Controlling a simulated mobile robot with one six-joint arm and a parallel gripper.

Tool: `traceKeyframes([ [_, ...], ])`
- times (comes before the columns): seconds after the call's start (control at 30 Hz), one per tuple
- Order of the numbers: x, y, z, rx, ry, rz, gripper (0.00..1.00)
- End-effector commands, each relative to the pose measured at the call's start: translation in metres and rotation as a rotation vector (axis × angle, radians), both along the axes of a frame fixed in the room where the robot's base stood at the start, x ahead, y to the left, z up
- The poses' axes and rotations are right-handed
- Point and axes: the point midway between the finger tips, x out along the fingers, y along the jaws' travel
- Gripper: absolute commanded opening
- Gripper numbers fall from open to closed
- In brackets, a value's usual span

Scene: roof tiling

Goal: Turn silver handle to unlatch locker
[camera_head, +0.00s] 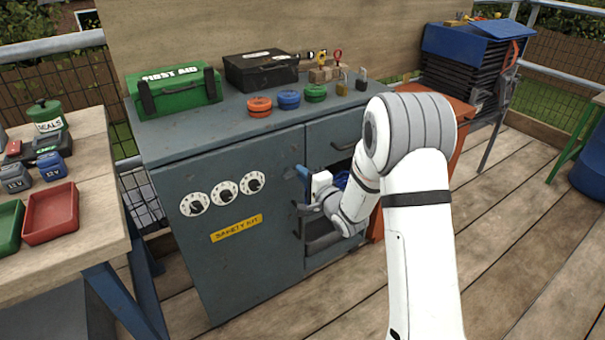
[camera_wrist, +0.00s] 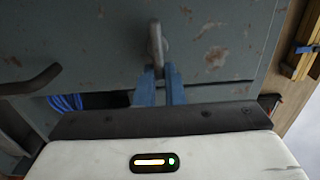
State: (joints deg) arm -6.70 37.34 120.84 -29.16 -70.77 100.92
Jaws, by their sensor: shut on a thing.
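The grey-blue locker (camera_head: 220,270) has a yellow SAFETY KIT label (camera_head: 236,228) and three round dials on its front. My gripper (camera_head: 302,171) is at the locker's front, by the door's right edge. In the wrist view, its blue fingers (camera_wrist: 160,78) are shut on the silver handle (camera_wrist: 155,42). The handle stands roughly lengthwise in that view against the scuffed grey panel (camera_wrist: 215,50). Its lower end is between the fingertips. In the head view the handle cannot be made out behind my gripper.
A first aid box (camera_head: 178,92), a black case (camera_head: 262,68) and several coloured rolls stand on the locker top. An open compartment with blue coils (camera_wrist: 65,102) is beside my gripper. A worktable (camera_head: 92,150) stands left. Deck floor (camera_head: 510,215) at right is clear.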

Motion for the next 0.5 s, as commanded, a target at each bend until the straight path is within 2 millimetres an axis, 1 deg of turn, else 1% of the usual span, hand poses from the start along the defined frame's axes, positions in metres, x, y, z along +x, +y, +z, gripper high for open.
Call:
traceKeyframes([
  [0.4, -0.0008, 0.0009, -0.0016, 0.005, 0.007, 0.002, 0.00],
  [0.43, -0.0008, 0.0009, -0.0016, 0.005, 0.007, 0.002, 0.10],
  [0.5, -0.0007, 0.0007, -0.0015, 0.005, 0.007, 0.002, 0.16],
])
